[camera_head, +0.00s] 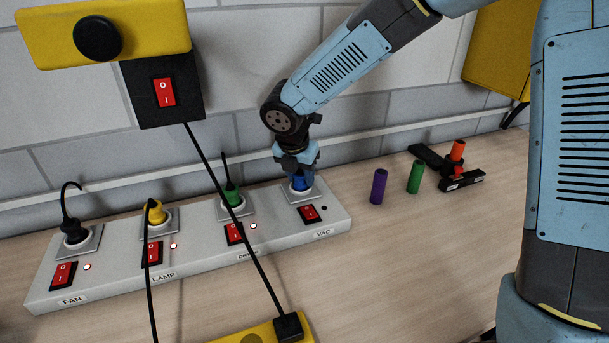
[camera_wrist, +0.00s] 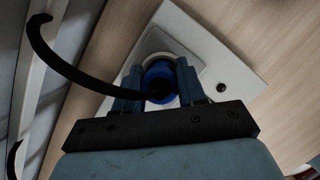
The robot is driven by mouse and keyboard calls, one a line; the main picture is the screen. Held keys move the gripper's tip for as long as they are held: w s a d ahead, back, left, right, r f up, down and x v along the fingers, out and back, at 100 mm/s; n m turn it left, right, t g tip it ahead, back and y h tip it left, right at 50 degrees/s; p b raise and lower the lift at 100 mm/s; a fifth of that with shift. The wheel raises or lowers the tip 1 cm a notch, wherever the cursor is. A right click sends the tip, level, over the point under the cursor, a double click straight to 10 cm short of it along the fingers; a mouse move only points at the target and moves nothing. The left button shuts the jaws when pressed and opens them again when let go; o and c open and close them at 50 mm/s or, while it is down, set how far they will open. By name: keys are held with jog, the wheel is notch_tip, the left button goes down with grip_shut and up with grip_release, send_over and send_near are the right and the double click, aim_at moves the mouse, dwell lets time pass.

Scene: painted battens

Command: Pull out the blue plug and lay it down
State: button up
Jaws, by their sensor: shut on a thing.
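The blue plug (camera_head: 301,181) is in the rightmost socket, labelled VAC, of the grey power strip (camera_head: 190,270) in the head view. My gripper (camera_head: 298,172) comes down on it from above and is shut on it. In the wrist view the blue plug (camera_wrist: 158,82) sits between the two fingers of my gripper (camera_wrist: 158,90), over the square socket plate (camera_wrist: 180,45). Its black cord (camera_wrist: 70,70) curves off to the left. I cannot tell whether the plug is fully seated. The VAC rocker switch (camera_head: 310,213) is red, and the small lamp beside it is dark.
Black, yellow (camera_head: 155,212) and green (camera_head: 232,196) plugs fill the other sockets, with lit lamps. A black cord hangs across the strip.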

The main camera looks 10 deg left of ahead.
aim_at(302, 171)
jog(key=shift+r, duration=0.15)
jog(key=shift+w+v, duration=0.25)
jog(key=shift+v, duration=1.05)
jog(key=shift+d+r, duration=0.1)
